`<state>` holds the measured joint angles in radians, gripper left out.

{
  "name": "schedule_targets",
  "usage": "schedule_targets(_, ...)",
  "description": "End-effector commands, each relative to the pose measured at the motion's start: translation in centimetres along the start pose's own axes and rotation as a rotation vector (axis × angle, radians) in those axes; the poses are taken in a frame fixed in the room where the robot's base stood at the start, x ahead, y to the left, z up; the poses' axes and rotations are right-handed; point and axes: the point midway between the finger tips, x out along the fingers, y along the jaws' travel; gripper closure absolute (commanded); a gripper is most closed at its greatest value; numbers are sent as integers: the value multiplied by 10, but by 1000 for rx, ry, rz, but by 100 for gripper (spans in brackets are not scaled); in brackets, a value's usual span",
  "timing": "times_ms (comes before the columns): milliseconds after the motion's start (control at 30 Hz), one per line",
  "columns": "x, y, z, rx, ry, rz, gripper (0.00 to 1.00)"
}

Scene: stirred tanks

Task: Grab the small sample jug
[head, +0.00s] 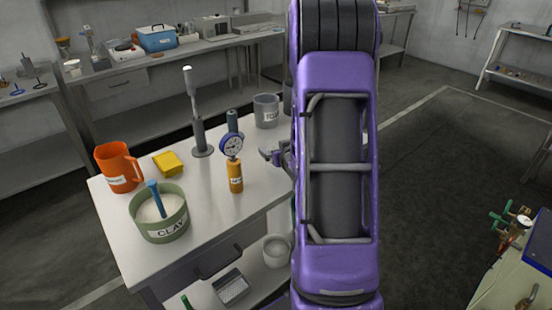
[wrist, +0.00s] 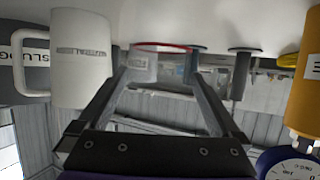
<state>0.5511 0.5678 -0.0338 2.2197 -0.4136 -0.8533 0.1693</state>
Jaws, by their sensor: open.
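My gripper (head: 272,155) is open at the table's right side in the head view, partly hidden by my arm. In the wrist view, which is upside down, its fingers (wrist: 157,72) are spread and empty. A small clear vessel with a red rim (wrist: 143,66) shows between and beyond the fingertips. A white jug with a handle (wrist: 82,62) stands left of the fingers; its label is hard to read. I cannot tell which is the sample jug. A grey vessel labelled SLUDGE (wrist: 30,88) is behind the white jug; a grey vessel (head: 266,111) also stands at the table's back.
On the table (head: 215,210) are an orange jug (head: 118,168), a yellow block (head: 168,163), a green CLAY bowl (head: 160,222) and a tall grey stand (head: 201,138). An orange cylinder with a gauge (head: 235,178) stands near my gripper, at right in the wrist view (wrist: 306,85).

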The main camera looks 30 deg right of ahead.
Motion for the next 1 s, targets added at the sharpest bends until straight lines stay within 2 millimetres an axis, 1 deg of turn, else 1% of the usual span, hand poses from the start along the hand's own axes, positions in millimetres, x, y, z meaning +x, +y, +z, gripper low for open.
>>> schedule_targets(100,0,0,0,0,0,0,0)
schedule_targets(167,0,0,0,0,0,0,11)
schedule_targets(200,0,0,0,0,0,0,18)
schedule_targets(267,0,0,0,0,0,0,29)
schedule_targets(300,0,0,0,0,0,0,36)
schedule_targets(533,0,0,0,0,0,0,77)
schedule_targets(733,0,0,-1,0,1,0,77)
schedule_targets(800,-1,0,-4,-1,2,1,78)
schedule_targets(867,-4,0,-11,-1,3,1,78)
schedule_targets(1000,-14,0,-35,-2,6,1,78)
